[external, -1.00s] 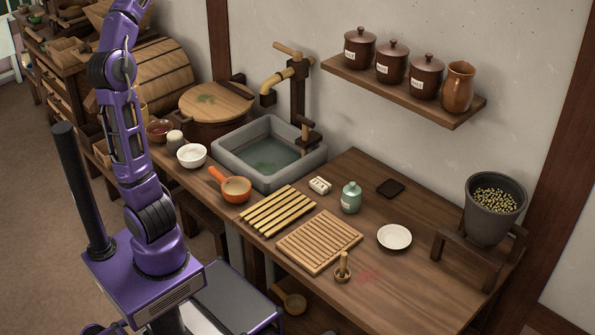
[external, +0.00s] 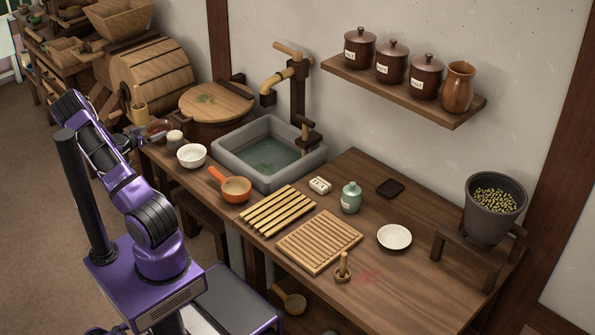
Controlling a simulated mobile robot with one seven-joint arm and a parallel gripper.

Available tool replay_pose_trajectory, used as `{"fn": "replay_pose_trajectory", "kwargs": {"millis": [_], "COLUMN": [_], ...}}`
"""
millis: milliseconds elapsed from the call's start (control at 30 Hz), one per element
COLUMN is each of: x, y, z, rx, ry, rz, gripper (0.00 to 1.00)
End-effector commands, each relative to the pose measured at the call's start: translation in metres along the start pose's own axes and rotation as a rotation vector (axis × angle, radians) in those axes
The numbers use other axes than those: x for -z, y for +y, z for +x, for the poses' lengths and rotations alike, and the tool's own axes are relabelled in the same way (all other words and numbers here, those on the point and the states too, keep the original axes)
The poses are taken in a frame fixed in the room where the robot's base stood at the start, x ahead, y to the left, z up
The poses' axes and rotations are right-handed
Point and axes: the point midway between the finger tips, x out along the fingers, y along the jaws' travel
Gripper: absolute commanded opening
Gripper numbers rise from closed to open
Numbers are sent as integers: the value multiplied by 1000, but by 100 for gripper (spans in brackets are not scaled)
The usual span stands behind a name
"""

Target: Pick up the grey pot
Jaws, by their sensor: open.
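A large dark grey pot (external: 494,222) full of speckled beans sits upright in a wooden stand at the right end of the counter. A much smaller greyish pot or jar (external: 175,139) with a pale top stands at the counter's left end, behind the white bowl (external: 192,156). My gripper (external: 155,137) is small in view, at the left end of the counter, just left of the small greyish jar and far from the large pot. It is open. The fingers are hard to make out, and I cannot tell whether they touch anything.
A brown bowl (external: 158,127) lies close behind my gripper. An orange-handled pan (external: 235,189), stone sink (external: 312,166), slatted racks (external: 320,240), green jar (external: 351,199) and white saucer (external: 394,237) occupy the counter. The counter's right front is mostly clear.

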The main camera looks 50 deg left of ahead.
Motion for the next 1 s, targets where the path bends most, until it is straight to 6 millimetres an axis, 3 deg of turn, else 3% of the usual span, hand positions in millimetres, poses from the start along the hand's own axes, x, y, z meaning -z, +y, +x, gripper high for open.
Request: {"fn": "replay_pose_trajectory", "kwargs": {"millis": [33,133,267,600,1000], "x": [-16,-30,-33,-35,-40], "y": [6,11,12,14,16], "z": [-4,-4,16,89,127], "rx": [-14,-27,-29,-27,-26], "ry": [-19,-36,-36,-36,-35], "rz": [-12,-20,-21,-20,-21], "gripper": [100,100,100,100,100]}}
